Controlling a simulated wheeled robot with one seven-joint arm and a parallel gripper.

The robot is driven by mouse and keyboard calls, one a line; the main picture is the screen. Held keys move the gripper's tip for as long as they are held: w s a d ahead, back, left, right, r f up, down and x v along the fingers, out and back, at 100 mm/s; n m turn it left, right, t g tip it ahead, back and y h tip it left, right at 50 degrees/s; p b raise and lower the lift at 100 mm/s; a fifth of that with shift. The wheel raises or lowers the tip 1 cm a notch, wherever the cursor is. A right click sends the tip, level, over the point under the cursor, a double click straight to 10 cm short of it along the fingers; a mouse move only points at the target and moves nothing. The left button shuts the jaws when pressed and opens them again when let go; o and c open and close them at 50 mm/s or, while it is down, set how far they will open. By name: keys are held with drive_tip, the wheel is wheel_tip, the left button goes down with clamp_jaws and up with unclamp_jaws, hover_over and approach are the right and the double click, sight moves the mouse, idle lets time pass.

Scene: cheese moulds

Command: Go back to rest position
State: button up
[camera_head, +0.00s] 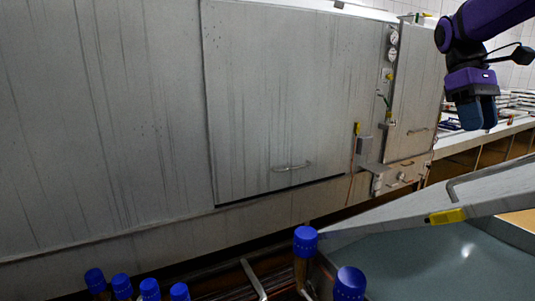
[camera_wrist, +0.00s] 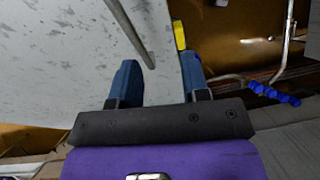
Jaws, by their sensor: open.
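My gripper (camera_head: 478,113), with blue fingers under a purple wrist, hangs at the upper right of the head view, in front of the shelf end. In the wrist view its two fingers (camera_wrist: 160,78) are apart with nothing held between them. Below them lies a pale speckled metal panel (camera_wrist: 60,60) with a bar (camera_wrist: 130,35) across it and a yellow piece (camera_wrist: 180,36) at its edge. I cannot tell how far the fingers are from the panel.
A large grey metal cabinet (camera_head: 110,120) with a handled door (camera_head: 290,90) fills the back. At lower right, a tilted metal panel (camera_head: 400,220) with a yellow grip (camera_head: 447,216) borders a grey-green surface (camera_head: 440,265). Several blue caps (camera_head: 305,240) stand along the front. A long bench (camera_head: 490,137) runs at right.

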drive_tip(key=s+a+f+m+t, duration=0.1)
drive_tip(key=s+a+f+t, duration=0.3)
drive_tip(key=s+a, duration=0.3)
drive_tip(key=s+a+f+m+t+y, duration=0.1)
drive_tip(key=s+a+f+t, duration=0.3)
drive_tip(key=s, duration=0.5)
drive_tip(key=a+m+t, duration=0.1)
drive_tip(key=a+t, duration=0.1)
drive_tip(key=a, duration=0.1)
drive_tip(key=shift+a+f, duration=0.25)
drive_tip(key=shift+f, duration=0.1)
